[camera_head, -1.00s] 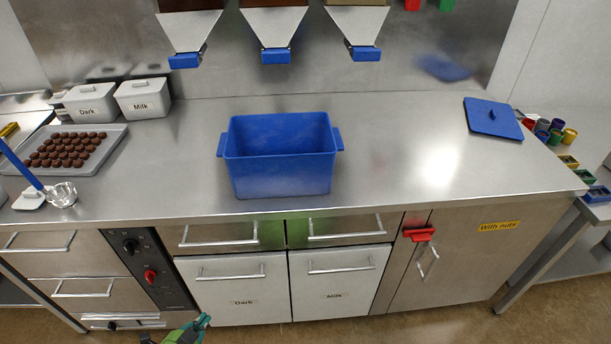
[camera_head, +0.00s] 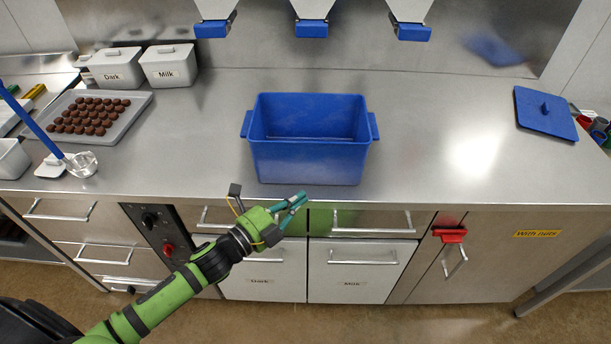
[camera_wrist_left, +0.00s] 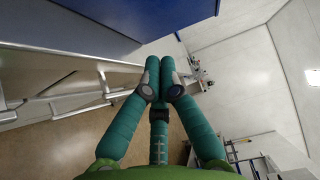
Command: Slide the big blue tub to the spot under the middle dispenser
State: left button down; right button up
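The big blue tub (camera_head: 308,163) stands upright and empty on the steel counter, near its front edge. The middle dispenser (camera_head: 311,28) with its blue nozzle hangs at the back, above and behind the tub. My left gripper (camera_head: 299,198) is in front of the counter's front edge, just below the tub in the picture and apart from it. Its teal fingers are drawn together with nothing between them. In the left wrist view the fingertips (camera_wrist_left: 161,78) meet, and a blue surface, likely the tub (camera_wrist_left: 160,8), shows beyond them. My right gripper is out of view.
Two more dispensers hang left (camera_head: 211,29) and right (camera_head: 412,32). A chocolate tray (camera_head: 127,125), Dark (camera_head: 116,72) and Milk (camera_head: 168,70) containers stand on the left. A blue lid (camera_head: 545,126) lies at the right. The counter between tub and lid is clear.

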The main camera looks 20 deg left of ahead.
pick_arm(q)
jog(key=w, duration=0.1)
jog(key=w+p, duration=0.1)
jog(key=w, duration=0.3)
jog(key=shift+w+d+r, duration=0.1)
jog(key=shift+d, duration=0.15)
jog(key=shift+w+a, duration=0.15)
jog(key=shift+w, duration=0.35)
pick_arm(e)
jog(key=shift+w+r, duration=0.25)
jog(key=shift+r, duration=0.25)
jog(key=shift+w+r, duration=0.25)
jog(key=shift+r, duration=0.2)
